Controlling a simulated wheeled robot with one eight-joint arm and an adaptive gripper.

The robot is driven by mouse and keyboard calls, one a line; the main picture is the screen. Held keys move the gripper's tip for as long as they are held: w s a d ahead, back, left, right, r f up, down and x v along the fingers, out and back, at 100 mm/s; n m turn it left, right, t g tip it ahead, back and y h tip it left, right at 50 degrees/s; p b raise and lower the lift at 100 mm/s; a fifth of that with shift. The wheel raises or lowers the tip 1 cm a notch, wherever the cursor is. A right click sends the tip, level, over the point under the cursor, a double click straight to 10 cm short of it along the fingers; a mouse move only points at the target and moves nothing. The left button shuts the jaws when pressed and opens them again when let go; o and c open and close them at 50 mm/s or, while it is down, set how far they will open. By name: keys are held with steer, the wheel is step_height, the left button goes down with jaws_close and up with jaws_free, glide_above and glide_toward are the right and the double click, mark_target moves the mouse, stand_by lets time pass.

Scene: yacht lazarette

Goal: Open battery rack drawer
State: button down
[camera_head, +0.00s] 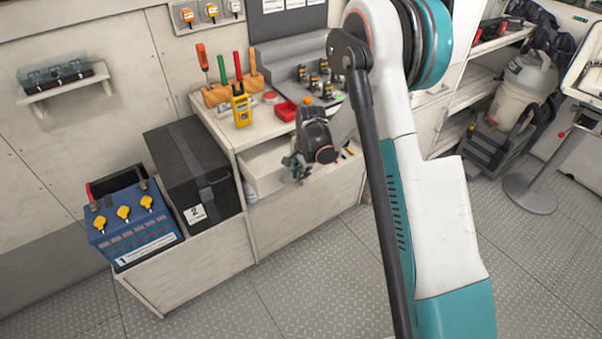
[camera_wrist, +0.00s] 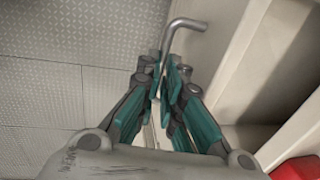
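The pale drawer (camera_head: 262,168) under the workbench top stands partly open, and part of its inside shows. In the wrist view its front and side walls (camera_wrist: 237,75) run along the right. A bent grey metal handle (camera_wrist: 187,24) on the drawer front reaches between my fingertips. My gripper (camera_wrist: 166,78) has its teal fingers close together around the handle and appears shut on it. In the head view my gripper (camera_head: 297,166) is at the drawer's front, and my wrist covers the drawer's right part. The handle is hidden there.
A blue battery (camera_head: 133,225) and a black box (camera_head: 193,172) marked 2 stand on the low rack at left. Tools, a yellow meter (camera_head: 241,108) and a red tray (camera_head: 286,111) are on the bench top. The metal floor (camera_head: 325,275) in front is clear.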

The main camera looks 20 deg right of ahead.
steer(key=s+d+b, duration=0.1)
steer(key=s+d, duration=0.1)
steer(key=s, duration=0.5)
steer(key=shift+s+d, duration=0.25)
steer(key=shift+s, duration=0.05)
steer(key=c, duration=1.7)
jaws_free()
steer(key=r, duration=0.4)
steer(key=s+r, duration=0.1)
steer(key=r, duration=0.3)
steer(key=s+r, duration=0.1)
steer(key=r, duration=0.2)
steer(key=shift+d+r, duration=0.35)
steer(key=shift+r, duration=0.05)
steer(key=shift+r, duration=0.1)
